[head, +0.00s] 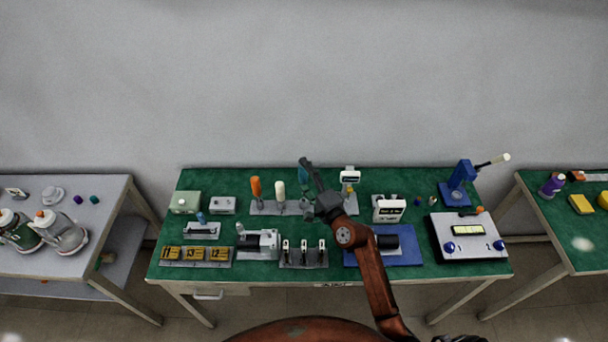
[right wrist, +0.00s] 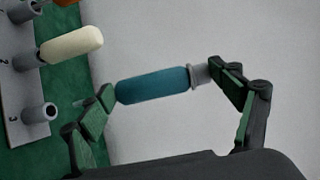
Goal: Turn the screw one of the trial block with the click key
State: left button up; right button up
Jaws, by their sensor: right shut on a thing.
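My right gripper (head: 307,180) is raised over the back of the green table, beside the tool rack (head: 262,208). In the right wrist view my right gripper (right wrist: 165,98) is shut on a teal-handled tool (right wrist: 152,86), with a finger near each end and a grey collar at the right end. Its handle shows only in part in the head view (head: 303,178). I cannot tell for sure which tool is the click key. A white panel (head: 440,247) with a yellow display and two blue knobs sits at the right; I cannot tell whether it is the trial block.
An orange-handled tool (head: 256,188) and a cream-handled tool (head: 279,190) stand in the rack. A grey block device (head: 258,243), a three-lever unit (head: 303,253), and a blue plate (head: 412,259) sit along the front. A blue press (head: 459,180) stands at the back right.

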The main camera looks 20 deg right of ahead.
pick_arm(q)
jog(key=shift+s+f+b, duration=0.25)
jog(key=shift+f+b, duration=0.6)
jog(key=shift+f, duration=0.1)
jog(key=shift+s+f+b, duration=0.3)
jog(key=shift+f+b, duration=0.6)
jog(key=shift+f, duration=0.05)
jog(key=shift+s+f+b, duration=0.25)
jog(key=shift+f+b, duration=0.6)
jog(key=shift+f, duration=0.1)
pick_arm(e)
notch_tip(320, 180, down, 8)
jog(key=o, duration=1.1)
jog(key=v, duration=1.2)
